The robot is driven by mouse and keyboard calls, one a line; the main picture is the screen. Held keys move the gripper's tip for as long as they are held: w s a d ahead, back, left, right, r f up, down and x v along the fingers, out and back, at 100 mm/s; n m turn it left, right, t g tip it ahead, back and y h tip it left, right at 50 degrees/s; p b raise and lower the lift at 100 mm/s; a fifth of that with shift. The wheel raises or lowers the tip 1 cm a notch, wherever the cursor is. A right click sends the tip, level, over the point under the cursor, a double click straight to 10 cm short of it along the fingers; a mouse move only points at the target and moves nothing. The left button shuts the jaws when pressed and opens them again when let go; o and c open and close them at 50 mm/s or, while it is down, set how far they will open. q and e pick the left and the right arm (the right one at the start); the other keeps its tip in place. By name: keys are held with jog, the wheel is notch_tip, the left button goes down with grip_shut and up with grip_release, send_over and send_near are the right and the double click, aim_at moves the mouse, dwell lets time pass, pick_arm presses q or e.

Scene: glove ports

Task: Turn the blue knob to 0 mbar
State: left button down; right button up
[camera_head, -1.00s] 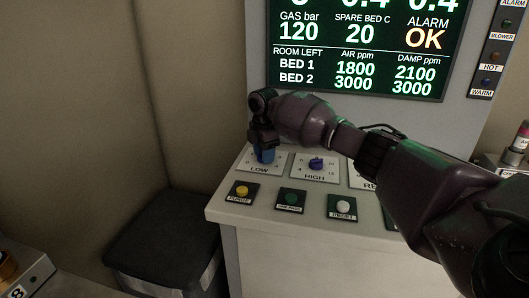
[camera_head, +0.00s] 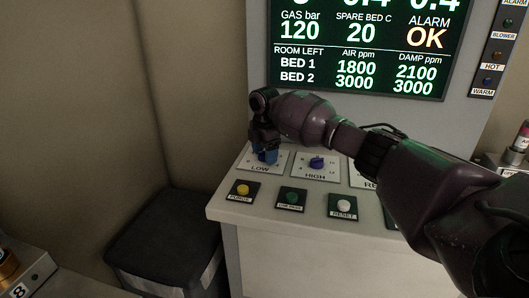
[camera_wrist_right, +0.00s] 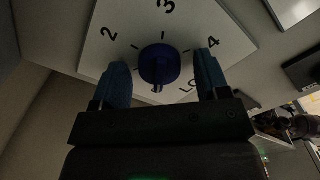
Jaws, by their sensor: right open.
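A round dark blue knob (camera_wrist_right: 159,64) sits on the white LOW dial plate (camera_head: 280,162), marked 2, 3 and 4 in the wrist view. A pale mark shows on its side towards the bottom of that view. My right gripper (camera_head: 265,157) is over the LOW plate, pointing down. In the wrist view its blue fingers (camera_wrist_right: 163,75) are open, one on each side of the knob, with visible gaps. In the head view the fingers mostly hide this knob. A second blue-purple knob (camera_head: 316,162) is on the HIGH plate to the right. My left gripper is not in view.
In front of the dials are a yellow PURGE button (camera_head: 242,189), a green button (camera_head: 291,198) and a white RESET button (camera_head: 344,206). A lit screen (camera_head: 360,50) stands behind. A dark bin (camera_head: 165,235) is left of the console.

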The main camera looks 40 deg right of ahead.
notch_tip(320, 180, up, 11)
jog(key=p, duration=0.1)
dwell(0.4)
jog(key=shift+f, duration=0.2)
dwell(0.4)
